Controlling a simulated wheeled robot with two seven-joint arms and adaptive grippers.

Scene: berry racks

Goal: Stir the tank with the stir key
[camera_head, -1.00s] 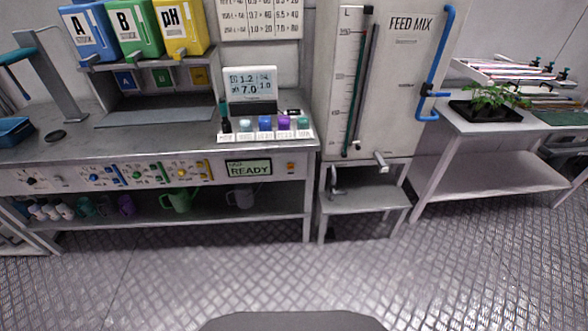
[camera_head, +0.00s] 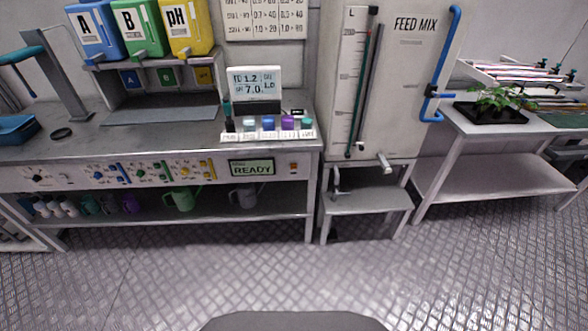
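The tank (camera_head: 408,95) is a tall pale box marked FEED MIX, standing behind the small low table right of the bench. It has a level scale (camera_head: 350,85) on its left front, a blue pipe (camera_head: 440,55) on its right side and a small spout (camera_head: 385,162) low on its front. On the bench's front panel, a display (camera_head: 251,168) reads READY, with a small orange button (camera_head: 293,168) to its right. Its label is too small to read, so I cannot tell if it is the stir key. Neither gripper is in view.
The bench (camera_head: 150,145) carries blue, green and yellow containers, a meter (camera_head: 253,88) and a row of small bottles. Jugs stand on its lower shelf. A plant tray (camera_head: 490,113) is on the right table. The metal floor (camera_head: 250,275) in front is clear.

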